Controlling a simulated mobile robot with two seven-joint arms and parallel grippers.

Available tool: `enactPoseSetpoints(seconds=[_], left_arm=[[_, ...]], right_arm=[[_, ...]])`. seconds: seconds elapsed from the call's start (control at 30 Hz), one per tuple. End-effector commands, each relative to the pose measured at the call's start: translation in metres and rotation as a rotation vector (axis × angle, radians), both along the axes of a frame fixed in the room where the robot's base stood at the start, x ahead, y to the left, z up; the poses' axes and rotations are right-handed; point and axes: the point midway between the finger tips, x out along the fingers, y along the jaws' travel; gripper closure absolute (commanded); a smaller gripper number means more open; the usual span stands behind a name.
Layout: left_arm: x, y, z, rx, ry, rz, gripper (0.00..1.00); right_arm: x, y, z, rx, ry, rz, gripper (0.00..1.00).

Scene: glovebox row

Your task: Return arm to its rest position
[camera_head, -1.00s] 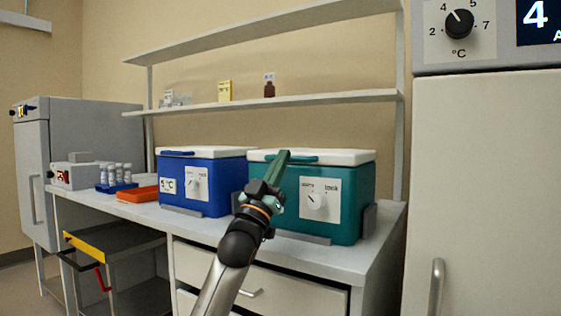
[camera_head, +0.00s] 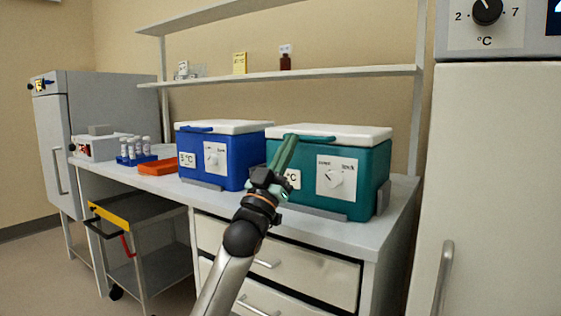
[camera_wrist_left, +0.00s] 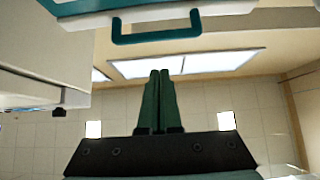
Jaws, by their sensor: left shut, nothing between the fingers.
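My left arm (camera_head: 242,240) comes up from the bottom of the head view. Its left gripper (camera_head: 286,152) has green fingers that are shut with nothing between them. The fingers point upward and overlap the left part of the teal cooler box (camera_head: 357,186) in the picture; I cannot tell whether they touch it. In the left wrist view the two fingers of the left gripper (camera_wrist_left: 158,100) lie side by side, below a teal handle (camera_wrist_left: 157,37). My right gripper is not in view.
A blue cooler box (camera_head: 238,172) stands on the bench (camera_head: 310,221) left of the teal one. An orange tray (camera_head: 158,166) and a blue tube rack (camera_head: 137,159) are farther left. A cart (camera_head: 142,212) is below. A tall white cabinet (camera_head: 500,180) stands at right.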

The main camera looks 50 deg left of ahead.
Motion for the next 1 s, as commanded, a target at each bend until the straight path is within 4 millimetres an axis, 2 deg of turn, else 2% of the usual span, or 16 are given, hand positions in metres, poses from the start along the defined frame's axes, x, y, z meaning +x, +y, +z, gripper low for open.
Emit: enactPoseSetpoints(seconds=[0.03,0.23,0.63,0.73,0.77,0.87,0.97,1.0], left_arm=[[-0.004,-0.002,-0.008,-0.002,0.004,-0.001,1.00],[-0.019,-0.006,-0.025,-0.001,0.002,0.000,1.00],[-0.026,-0.008,-0.031,0.000,-0.001,0.000,1.00],[-0.023,-0.016,-0.036,0.014,0.008,-0.010,1.00],[-0.021,-0.023,-0.040,0.025,0.015,-0.018,1.00],[-0.011,-0.061,-0.063,0.087,0.051,-0.063,1.00],[-0.006,-0.120,-0.099,0.176,0.089,-0.144,1.00],[-0.008,-0.147,-0.114,0.213,0.101,-0.183,1.00]], right_arm=[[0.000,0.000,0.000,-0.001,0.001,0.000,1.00],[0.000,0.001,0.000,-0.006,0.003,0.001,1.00],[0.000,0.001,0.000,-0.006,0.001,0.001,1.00],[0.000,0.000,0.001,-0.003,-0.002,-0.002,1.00],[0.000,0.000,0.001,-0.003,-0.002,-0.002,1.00],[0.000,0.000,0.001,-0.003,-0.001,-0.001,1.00],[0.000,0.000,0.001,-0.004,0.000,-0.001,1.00],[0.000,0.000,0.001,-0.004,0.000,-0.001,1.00]])
